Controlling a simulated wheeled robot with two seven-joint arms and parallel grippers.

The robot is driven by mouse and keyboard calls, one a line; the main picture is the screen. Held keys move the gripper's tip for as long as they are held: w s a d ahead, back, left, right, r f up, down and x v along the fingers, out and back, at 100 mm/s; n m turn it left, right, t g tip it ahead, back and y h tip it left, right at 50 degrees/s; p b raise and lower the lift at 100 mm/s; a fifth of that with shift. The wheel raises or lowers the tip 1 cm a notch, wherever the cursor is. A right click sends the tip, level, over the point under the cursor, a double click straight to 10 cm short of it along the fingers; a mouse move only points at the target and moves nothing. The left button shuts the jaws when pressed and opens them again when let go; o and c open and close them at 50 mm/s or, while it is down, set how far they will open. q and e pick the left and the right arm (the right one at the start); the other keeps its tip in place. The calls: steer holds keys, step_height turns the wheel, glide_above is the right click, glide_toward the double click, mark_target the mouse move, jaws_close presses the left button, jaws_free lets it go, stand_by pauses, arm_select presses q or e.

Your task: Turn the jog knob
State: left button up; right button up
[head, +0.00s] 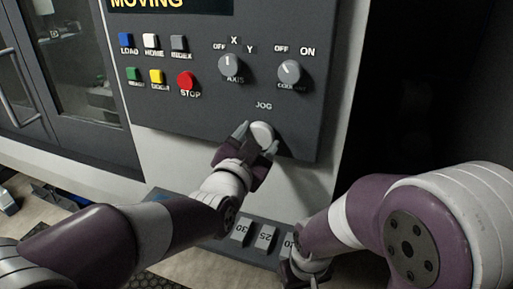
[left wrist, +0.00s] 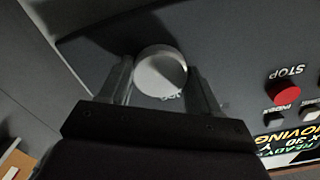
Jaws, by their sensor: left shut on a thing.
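The jog knob (head: 262,134) is a round pale knob below the JOG label, near the lower right of the grey control panel. My left gripper (head: 256,142) is at the knob, with its fingers on either side of it. In the left wrist view the knob (left wrist: 160,72) sits between the two fingers of the left gripper (left wrist: 158,85), shut on it. The display above reads MOVING. My right arm comes in from the right in the head view; its gripper end (head: 306,268) is low in the picture, and its fingers cannot be made out.
Above the knob are the axis knob (head: 229,66) and the coolant knob (head: 289,72). The red STOP button (head: 185,80) and several coloured buttons are to the left. Numbered blocks lie in a tray (head: 172,198) below the panel. Dark space lies right of the machine.

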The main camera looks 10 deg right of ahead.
arm_select(q)
steer(key=m+b, duration=0.1)
steer(key=m, duration=0.2)
steer(key=shift+f+m, duration=0.1)
steer(key=shift+m, duration=0.3)
steer(key=m, duration=0.4)
steer(key=shift+m+b, duration=0.3)
steer(key=shift+b, duration=0.1)
steer(key=m, duration=0.4)
steer(key=shift+m, duration=2.4)
steer(key=o, duration=1.1)
steer(key=shift+c, duration=0.2)
